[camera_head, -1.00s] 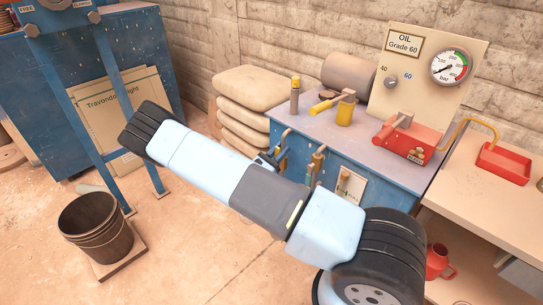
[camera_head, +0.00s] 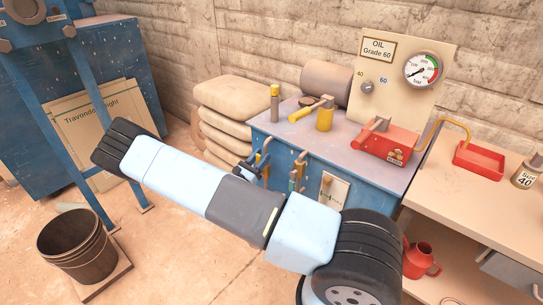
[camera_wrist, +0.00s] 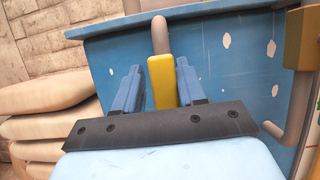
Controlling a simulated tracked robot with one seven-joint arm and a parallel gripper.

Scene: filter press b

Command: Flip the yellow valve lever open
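In the wrist view a yellow lever (camera_wrist: 162,82) hangs upright below a bent pinkish pipe on the blue cabinet front. My gripper (camera_wrist: 158,78) is open, with one blue finger on each side of the lever. Gaps show between the lever and both fingers, and the lever's lower end is hidden behind the dark gripper plate. In the head view my gripper (camera_head: 250,167) is small and partly hidden by my arm, close to the cabinet front. A yellow lever (camera_head: 258,158) shows beside it there.
The blue cabinet (camera_head: 283,160) carries more pipes and valves to the right, including a thicker yellow part (camera_wrist: 302,40). A red pump (camera_head: 384,142) and an oil gauge panel (camera_head: 405,75) stand on top. Stacked sacks (camera_head: 232,102) are to the left. A bucket (camera_head: 78,245) stands on the floor.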

